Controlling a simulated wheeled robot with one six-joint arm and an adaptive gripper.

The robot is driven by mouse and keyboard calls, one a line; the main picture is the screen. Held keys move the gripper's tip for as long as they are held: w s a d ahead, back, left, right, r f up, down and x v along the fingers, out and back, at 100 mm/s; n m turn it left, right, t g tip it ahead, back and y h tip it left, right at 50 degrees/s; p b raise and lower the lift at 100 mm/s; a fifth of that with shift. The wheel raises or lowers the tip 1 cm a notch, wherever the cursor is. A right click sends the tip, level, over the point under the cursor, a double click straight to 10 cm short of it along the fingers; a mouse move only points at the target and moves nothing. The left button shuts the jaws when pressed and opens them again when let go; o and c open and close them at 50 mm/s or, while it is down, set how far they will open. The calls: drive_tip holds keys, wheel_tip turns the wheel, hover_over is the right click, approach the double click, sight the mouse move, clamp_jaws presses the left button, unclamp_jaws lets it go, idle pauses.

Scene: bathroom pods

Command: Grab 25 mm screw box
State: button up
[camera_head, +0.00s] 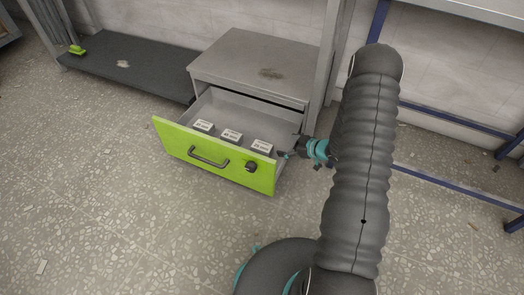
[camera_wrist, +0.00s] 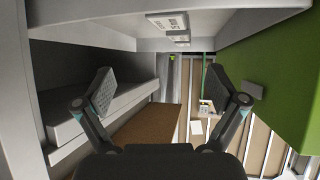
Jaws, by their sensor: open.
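Three small white-labelled boxes stand in a row in the open drawer (camera_head: 218,107): a left box (camera_head: 203,125), a middle box (camera_head: 231,134) and a right box (camera_head: 262,146). Their labels are too small to read surely, so I cannot tell which is the 25 mm one. My gripper (camera_head: 287,154) is at the drawer's right side, close to the right box and apart from it. In the wrist view my gripper (camera_wrist: 177,86) is open with nothing between its fingers. Labelled boxes (camera_wrist: 168,21) show at the top there, in a tilted view.
A dark low shelf (camera_head: 125,65) is at the left. The speckled floor in front is clear.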

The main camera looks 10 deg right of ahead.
sight(262, 146)
drive_tip(key=shift+y, duration=0.4)
drive_tip(key=x, duration=0.4)
drive_tip(key=s+f+b+x, duration=0.1)
drive_tip(key=x, duration=0.9)
drive_tip(key=shift+a+f, duration=0.25)
drive_tip(key=shift+f, duration=0.05)
drive_tip(key=c, duration=1.6)
